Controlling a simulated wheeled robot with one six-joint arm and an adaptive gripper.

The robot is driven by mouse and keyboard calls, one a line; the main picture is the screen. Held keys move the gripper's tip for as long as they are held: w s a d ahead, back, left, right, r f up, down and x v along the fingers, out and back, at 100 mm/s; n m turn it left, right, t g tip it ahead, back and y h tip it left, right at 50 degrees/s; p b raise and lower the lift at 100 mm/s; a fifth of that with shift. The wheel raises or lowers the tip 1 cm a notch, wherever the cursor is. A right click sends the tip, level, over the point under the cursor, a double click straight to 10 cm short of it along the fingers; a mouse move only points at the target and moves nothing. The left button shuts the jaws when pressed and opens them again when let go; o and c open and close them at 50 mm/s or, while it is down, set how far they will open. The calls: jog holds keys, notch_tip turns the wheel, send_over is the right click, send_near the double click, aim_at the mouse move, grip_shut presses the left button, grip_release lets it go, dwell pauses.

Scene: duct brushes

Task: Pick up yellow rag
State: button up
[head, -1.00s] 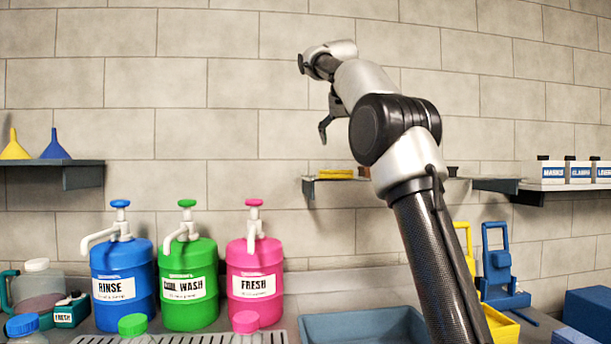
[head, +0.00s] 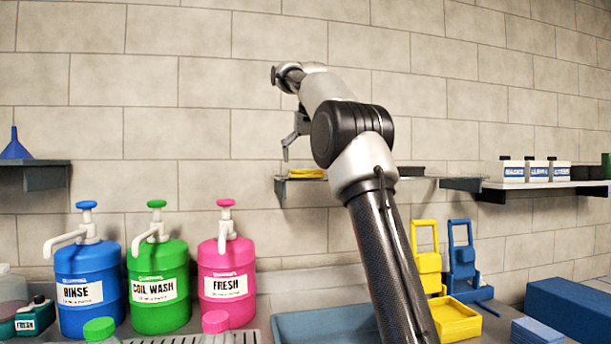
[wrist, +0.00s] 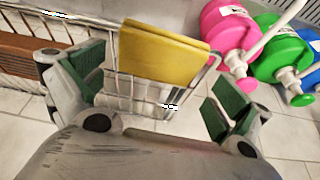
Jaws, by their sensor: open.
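The yellow rag (head: 307,174) looks like a flat folded pad on the small wall shelf in the head view. In the wrist view the rag (wrist: 163,52) lies on a wire rack, ahead of and between my fingers. My gripper (head: 293,145) is above and slightly left of the rag in the head view. In the wrist view my gripper (wrist: 155,92) is open and empty, with green pads on either side. The rag appears apart from both fingers.
Blue (head: 87,285), green (head: 157,286) and pink (head: 227,283) pump jugs stand on the counter below. A dark object (head: 411,171) sits farther right on the shelf. A blue-grey tray (head: 320,325) lies below my arm. The wall (head: 220,60) is close behind.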

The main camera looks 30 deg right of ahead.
jog(key=shift+s+x, duration=0.1)
jog(key=shift+x, duration=0.75)
jog(key=shift+s+x, duration=0.15)
jog(key=shift+x, duration=0.75)
jog(key=shift+f, duration=0.1)
jog(key=c, duration=0.7)
jog(key=shift+r, duration=1.8)
jog(key=s+a, duration=0.2)
jog(key=s, duration=0.3)
jog(key=s+a, duration=0.2)
jog(key=s, duration=0.4)
jog(key=s+a, duration=0.2)
jog(key=s, duration=0.4)
jog(key=shift+a, duration=0.15)
